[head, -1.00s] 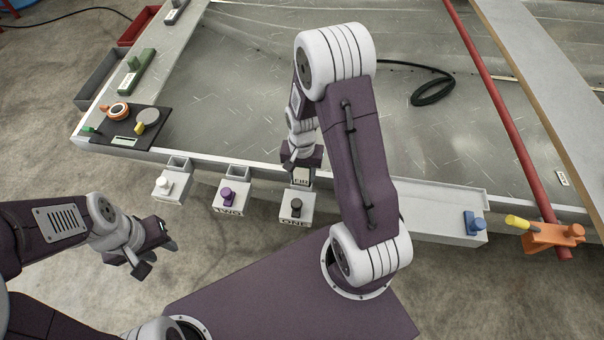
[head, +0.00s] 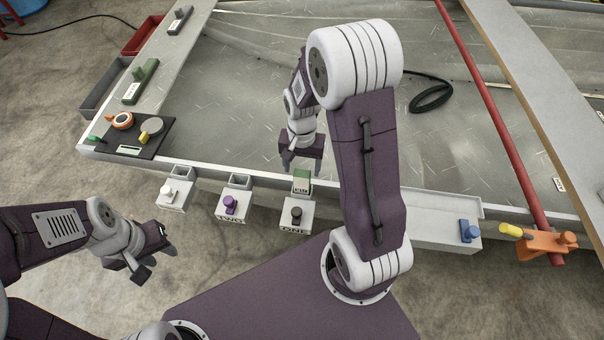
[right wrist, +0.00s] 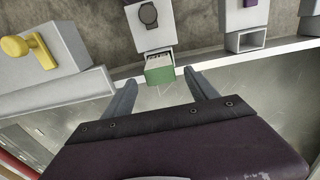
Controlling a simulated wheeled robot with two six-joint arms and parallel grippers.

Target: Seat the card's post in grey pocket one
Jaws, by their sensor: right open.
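The card (head: 302,181), a green piece with a pale printed label, stands at the mouth of grey pocket one, behind the box marked ONE (head: 296,218) with its black knob. In the right wrist view the green card (right wrist: 159,75) sits at the pocket mouth (right wrist: 147,60); its post and lower part are hidden. My right gripper (head: 302,163) is open and empty, behind and above the card. In its wrist view the two fingers (right wrist: 160,92) are apart, with the card beyond their tips. My left gripper (head: 156,259) looks open and empty at the left, over the floor.
The box marked TWO (head: 233,207) with a purple knob and a box with a white knob (head: 173,196) stand to the left. A blue piece (head: 469,231) and an orange bracket (head: 545,244) are at the right. A black tray (head: 150,150) lies on the left ledge.

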